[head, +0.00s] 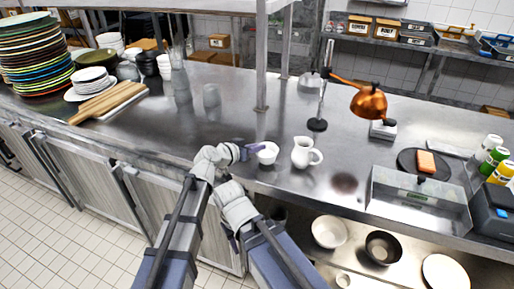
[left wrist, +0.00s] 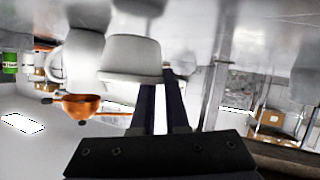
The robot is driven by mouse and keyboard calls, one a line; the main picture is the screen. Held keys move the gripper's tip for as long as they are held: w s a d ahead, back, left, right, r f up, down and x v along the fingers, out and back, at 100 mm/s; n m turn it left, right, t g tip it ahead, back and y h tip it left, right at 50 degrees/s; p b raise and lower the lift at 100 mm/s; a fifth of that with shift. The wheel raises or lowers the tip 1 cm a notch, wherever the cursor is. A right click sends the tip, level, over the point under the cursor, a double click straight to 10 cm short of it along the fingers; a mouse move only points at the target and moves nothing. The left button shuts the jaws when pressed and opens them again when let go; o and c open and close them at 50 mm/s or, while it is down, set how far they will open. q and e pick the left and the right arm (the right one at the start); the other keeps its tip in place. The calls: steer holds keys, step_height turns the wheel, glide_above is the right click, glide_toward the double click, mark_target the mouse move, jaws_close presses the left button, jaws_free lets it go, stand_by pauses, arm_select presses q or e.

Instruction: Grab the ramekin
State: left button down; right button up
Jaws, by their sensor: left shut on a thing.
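The ramekin (head: 267,154) is a small white bowl near the front edge of the steel counter, left of a white pitcher (head: 302,153). My left gripper (head: 256,149) reaches it from the left and is shut on its rim side. In the left wrist view, which is turned upside down, the ramekin (left wrist: 130,62) is at the tips of the dark fingers (left wrist: 164,82), with the pitcher (left wrist: 78,48) behind it. Whether the ramekin touches the counter is hard to tell. My right gripper is not in view.
A copper lamp (head: 369,103) and a dark stand foot (head: 317,125) are behind the pitcher. A steel bin (head: 420,200) stands to the right. Cutting boards (head: 108,102) and stacked plates (head: 35,60) are at the left. The counter left of my gripper is mostly clear.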

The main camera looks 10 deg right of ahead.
arm_select(q)
steer(key=shift+r+p, duration=3.95)
steer(key=shift+r, duration=0.25)
